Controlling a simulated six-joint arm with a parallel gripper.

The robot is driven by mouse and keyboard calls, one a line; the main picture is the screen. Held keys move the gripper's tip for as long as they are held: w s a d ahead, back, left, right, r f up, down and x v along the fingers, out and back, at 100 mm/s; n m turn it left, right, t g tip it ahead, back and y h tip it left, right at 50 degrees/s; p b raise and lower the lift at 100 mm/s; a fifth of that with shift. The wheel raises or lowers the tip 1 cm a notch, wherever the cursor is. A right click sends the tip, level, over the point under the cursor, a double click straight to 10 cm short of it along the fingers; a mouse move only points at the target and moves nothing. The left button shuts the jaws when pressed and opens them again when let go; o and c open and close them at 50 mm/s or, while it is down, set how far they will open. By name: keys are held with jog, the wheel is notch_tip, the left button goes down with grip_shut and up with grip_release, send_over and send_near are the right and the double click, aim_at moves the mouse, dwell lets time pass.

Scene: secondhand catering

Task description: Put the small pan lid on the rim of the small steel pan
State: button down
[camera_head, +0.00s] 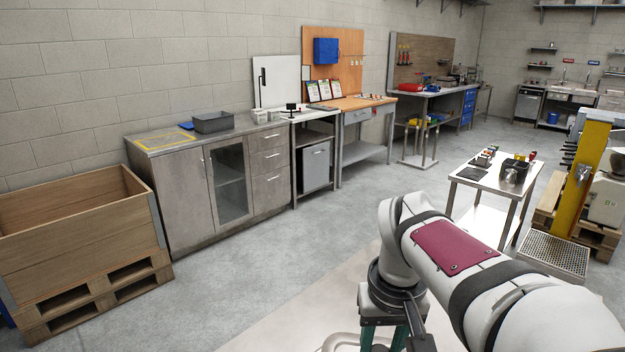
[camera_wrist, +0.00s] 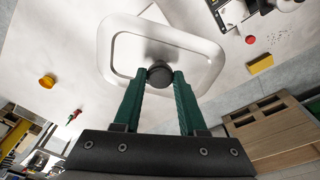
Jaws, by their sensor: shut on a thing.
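The small pan lid (camera_wrist: 115,52) is a pale, rounded-square metal lid with a raised rim and a dark round knob. My gripper (camera_wrist: 160,76) has green fingers, shut on the knob from both sides. The lid hangs flat beyond the fingertips, over a pale surface, and I cannot tell how high. In the head view, part of the lid's edge (camera_head: 342,342) shows at the bottom beside the green fingers (camera_head: 384,338), partly cut off by the frame. I cannot make out the small steel pan for certain in either view.
The pale worktop (camera_head: 300,328) is in front of me. In the wrist view, a yellow round thing (camera_wrist: 47,81), a red and green thing (camera_wrist: 74,116) and a yellow block (camera_wrist: 261,64) lie around the lid. A wooden crate (camera_head: 75,235) stands left.

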jog(key=w+d+f+m, duration=0.25)
jog(key=d+f, duration=0.55)
jog(key=d, duration=0.4)
jog(key=w+d+f+m, duration=0.1)
jog(key=d+f+m, duration=0.3)
jog(key=d+f, duration=0.55)
jog(key=shift+h, duration=0.4)
jog(key=w+a+f, duration=0.1)
jog(key=w, duration=0.2)
jog(key=w+a+f, duration=0.3)
jog(key=w, duration=0.2)
jog(key=shift+w+a+f, duration=0.45)
jog(key=shift+f, duration=2)
jog(key=shift+c, duration=2.3)
grip_release()
jog(key=shift+f, duration=0.1)
